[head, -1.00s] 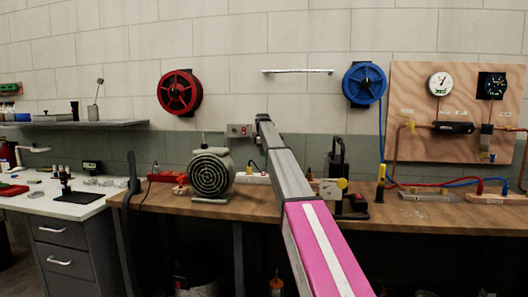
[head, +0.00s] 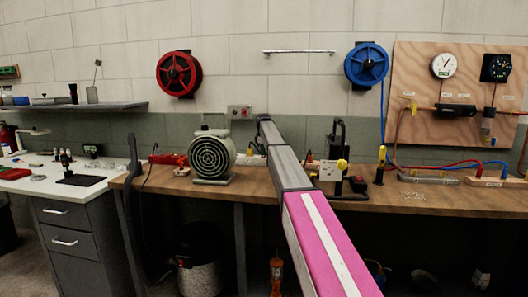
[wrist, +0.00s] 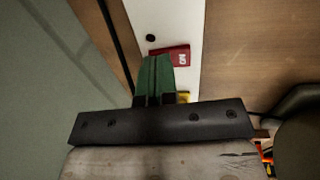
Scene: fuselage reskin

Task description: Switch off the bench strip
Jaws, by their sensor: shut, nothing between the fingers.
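The bench strip is a long white power strip; in the wrist view (wrist: 184,22) it runs away from my gripper along the bench. A red rocker switch (wrist: 178,55) with white lettering sits on it, just beyond the fingertips. My gripper (wrist: 155,62) has green fingers, shut together with nothing between them. The fingertips overlap the switch's left part in the picture; I cannot tell whether they touch it. A bit of yellow shows beside the fingers. In the head view, part of the strip (head: 250,160) shows beside the motor; my arm hides the rest and my gripper.
A grey motor (head: 212,158) stands on the wooden bench (head: 420,200) left of my arm. A black stand with a yellow knob (head: 340,165) is to the right. A wall box with a red button (head: 240,112) is behind. Copper pipework and hoses are at the far right.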

